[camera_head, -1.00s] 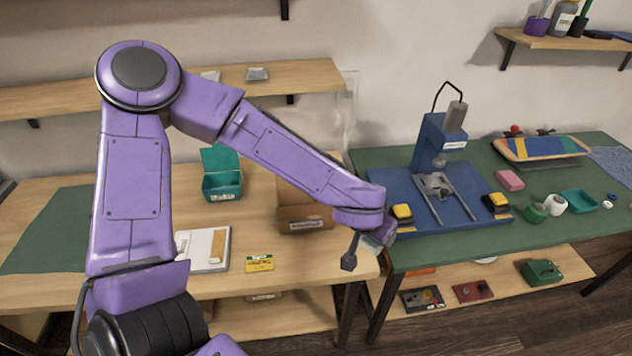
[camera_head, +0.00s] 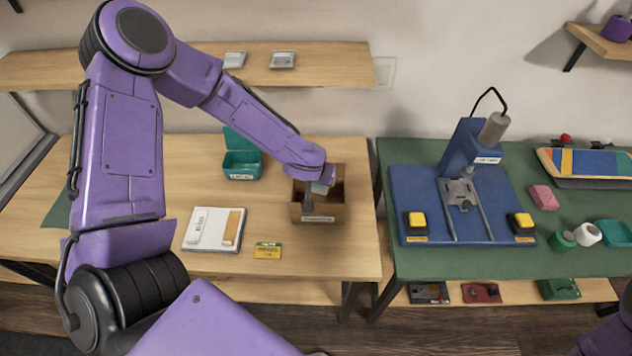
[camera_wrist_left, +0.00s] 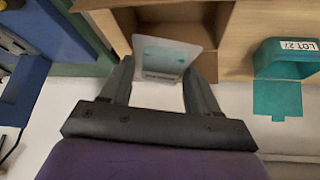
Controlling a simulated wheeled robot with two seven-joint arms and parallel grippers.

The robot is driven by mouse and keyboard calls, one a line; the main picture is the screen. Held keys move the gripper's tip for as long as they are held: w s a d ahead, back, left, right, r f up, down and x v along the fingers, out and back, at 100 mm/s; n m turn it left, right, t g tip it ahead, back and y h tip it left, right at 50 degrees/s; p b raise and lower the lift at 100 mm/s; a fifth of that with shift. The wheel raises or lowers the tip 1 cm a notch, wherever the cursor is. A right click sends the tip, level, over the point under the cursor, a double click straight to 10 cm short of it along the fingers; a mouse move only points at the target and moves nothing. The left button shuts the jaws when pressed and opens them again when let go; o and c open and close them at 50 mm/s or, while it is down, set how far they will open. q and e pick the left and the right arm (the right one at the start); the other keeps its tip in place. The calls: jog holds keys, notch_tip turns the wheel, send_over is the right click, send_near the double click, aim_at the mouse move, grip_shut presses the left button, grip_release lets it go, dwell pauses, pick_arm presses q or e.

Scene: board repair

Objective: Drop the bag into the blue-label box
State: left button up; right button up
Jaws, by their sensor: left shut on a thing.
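My left gripper (camera_head: 312,196) is shut on a small clear bag with a teal patch (camera_wrist_left: 163,57). The bag shows between the two dark fingers in the left wrist view, and a pale bit of it shows beside the fingers in the head view (camera_head: 321,188). Gripper and bag are over the open brown cardboard box (camera_head: 329,210) on the wooden table. The box has a small label (camera_head: 318,219) on its front; its colour is too small to tell. The gripper hides part of the box's inside. My right gripper is out of view.
A teal open-lid box (camera_head: 242,164) stands left of the cardboard box. A white tray (camera_head: 214,229) and a yellow card (camera_head: 268,250) lie in front. A green bench with a blue press (camera_head: 470,150) stands to the right, across a gap.

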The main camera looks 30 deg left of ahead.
pick_arm(q)
jog(key=shift+s+a+f+n, duration=0.1)
jog(key=shift+s+a+n, duration=0.05)
jog(key=shift+a, duration=0.5)
jog(key=shift+s+a+f+n, duration=0.1)
jog(key=shift+s+a+n, duration=0.05)
jog(key=shift+a, duration=0.45)
notch_tip(320, 180, down, 6)
jog(key=b, duration=0.6)
jog(key=shift+w+b, duration=0.15)
jog(key=shift+b, duration=0.25)
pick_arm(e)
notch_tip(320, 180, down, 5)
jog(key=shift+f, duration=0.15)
pick_arm(q)
jog(key=o, duration=1.1)
jog(key=shift+o, duration=0.2)
jog(key=p+v, duration=0.2)
jog(key=v, duration=0.8)
jog(key=shift+d+r, duration=0.15)
jog(key=shift+r, duration=0.05)
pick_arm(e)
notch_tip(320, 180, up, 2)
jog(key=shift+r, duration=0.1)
